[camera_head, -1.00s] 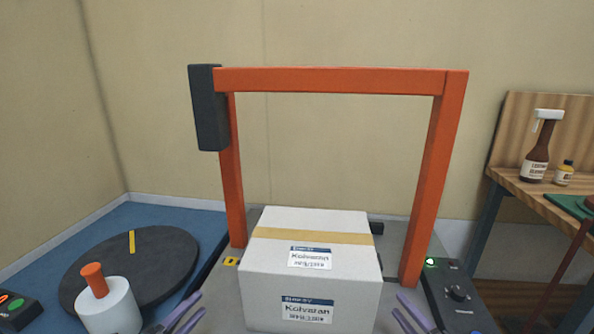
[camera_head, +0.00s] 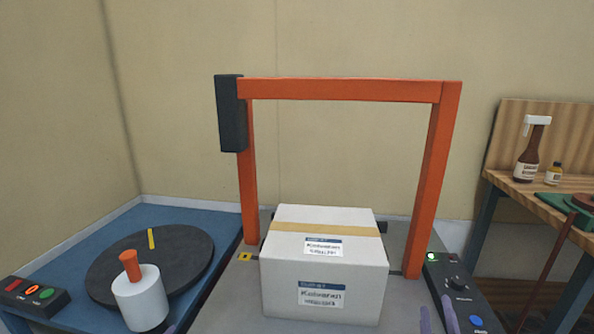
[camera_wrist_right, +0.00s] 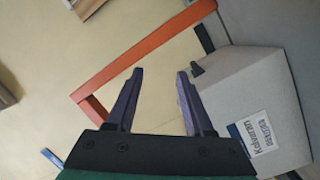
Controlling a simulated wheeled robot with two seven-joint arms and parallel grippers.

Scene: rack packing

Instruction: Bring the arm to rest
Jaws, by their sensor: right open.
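A white carton (camera_head: 325,275) with tan tape and "Kolvaran" labels sits upright on a grey surface, in front of and partly under an orange arch (camera_head: 340,90). My right gripper (camera_head: 437,308) shows at the bottom edge of the head view, right of the carton and apart from it. In the right wrist view my right gripper (camera_wrist_right: 160,72) is open, with nothing between its fingers. The carton also shows there (camera_wrist_right: 255,95), right of the fingers.
A blue table (camera_head: 190,215) at left bears a dark turntable (camera_head: 190,250), a white cylinder with an orange knob (camera_head: 140,298) and a button box (camera_head: 38,298). A control panel (camera_head: 462,290) stands right of the arch. A wooden bench (camera_head: 510,185) with bottles is at far right.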

